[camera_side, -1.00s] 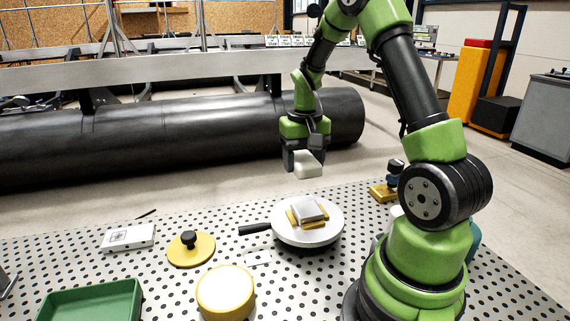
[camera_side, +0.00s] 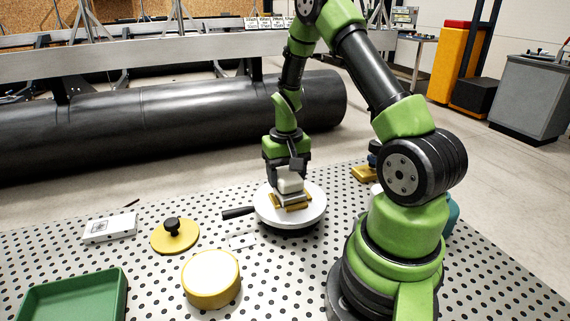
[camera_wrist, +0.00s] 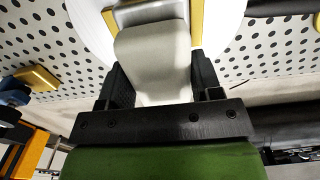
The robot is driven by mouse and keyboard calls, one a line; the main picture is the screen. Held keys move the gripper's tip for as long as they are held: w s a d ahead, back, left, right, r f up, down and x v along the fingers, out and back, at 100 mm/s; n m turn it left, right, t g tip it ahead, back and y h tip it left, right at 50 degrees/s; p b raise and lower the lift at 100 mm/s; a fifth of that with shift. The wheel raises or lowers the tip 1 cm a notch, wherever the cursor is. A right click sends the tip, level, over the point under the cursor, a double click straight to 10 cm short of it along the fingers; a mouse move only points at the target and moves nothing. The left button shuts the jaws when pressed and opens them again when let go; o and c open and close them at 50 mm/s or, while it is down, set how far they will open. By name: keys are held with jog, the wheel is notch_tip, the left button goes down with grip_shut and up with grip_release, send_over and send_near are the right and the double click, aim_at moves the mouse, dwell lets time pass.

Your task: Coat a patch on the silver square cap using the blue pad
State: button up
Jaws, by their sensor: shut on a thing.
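The silver square cap (camera_wrist: 150,11) lies on a yellow square plate (camera_side: 294,205) on a white round turntable-like disc (camera_side: 313,212). My gripper (camera_side: 286,176) is shut on a white block (camera_wrist: 152,58) and is right over the cap. The block's lower end is at the cap's top and hides most of it in the side view. I cannot tell whether they touch. A dark blue knobbed piece on a yellow base (camera_side: 364,174) stands behind the arm, partly hidden. It also shows at the left of the wrist view (camera_wrist: 38,77). No other blue pad is clearly visible.
A yellow disc with a black knob (camera_side: 172,240), a yellow round tub (camera_side: 212,279), a white box (camera_side: 109,229) and a green tray (camera_side: 70,305) stand on the perforated table. A black handle (camera_side: 238,212) sticks out left of the white disc.

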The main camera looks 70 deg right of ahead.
jog(key=shift+s+a, duration=2.2)
jog(key=w+d, duration=0.5)
jog(key=shift+f, duration=0.1)
jog(key=shift+r, duration=4.05)
